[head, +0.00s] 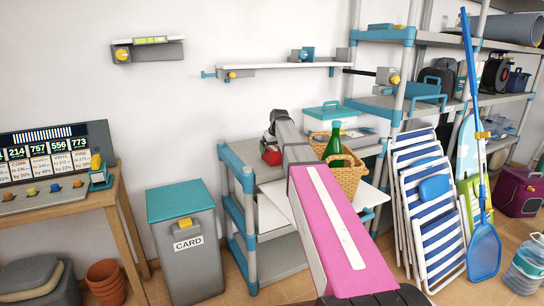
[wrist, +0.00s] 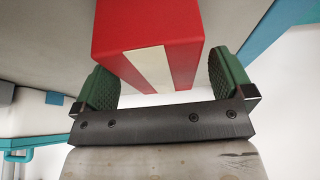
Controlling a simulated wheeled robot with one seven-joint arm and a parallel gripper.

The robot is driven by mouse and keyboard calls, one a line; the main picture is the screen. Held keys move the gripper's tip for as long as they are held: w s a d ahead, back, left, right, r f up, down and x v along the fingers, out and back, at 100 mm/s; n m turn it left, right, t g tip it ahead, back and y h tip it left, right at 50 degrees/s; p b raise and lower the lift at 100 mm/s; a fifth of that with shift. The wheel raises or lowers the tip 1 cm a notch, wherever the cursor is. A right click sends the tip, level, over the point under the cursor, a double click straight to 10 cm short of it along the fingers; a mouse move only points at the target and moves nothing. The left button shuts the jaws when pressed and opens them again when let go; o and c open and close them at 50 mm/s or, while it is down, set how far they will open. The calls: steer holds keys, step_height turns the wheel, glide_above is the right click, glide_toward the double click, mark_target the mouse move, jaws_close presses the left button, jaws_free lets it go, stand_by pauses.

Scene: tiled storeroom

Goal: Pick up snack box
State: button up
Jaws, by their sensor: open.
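The snack box looks to be the red box with a cream stripe (wrist: 188,30) in the wrist view. It lies between the two green finger pads of my gripper (wrist: 164,78), with its near end just ahead of the palm bar. My gripper is open, with small gaps showing between the pads and the box sides. In the head view a small red part of the box (head: 271,157) shows at the grey and teal shelf (head: 248,182). My gripper and arm hide the rest of it there.
A wicker basket (head: 349,180) with a green bottle (head: 333,146) stands just right of my arm. A teal-lidded box (head: 324,117) is behind. A grey card bin (head: 190,255) stands left of the shelf. Folded striped chairs (head: 425,205) lean at the right.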

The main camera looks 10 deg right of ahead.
steer(key=c, duration=1.1)
steer(key=shift+r, duration=0.2)
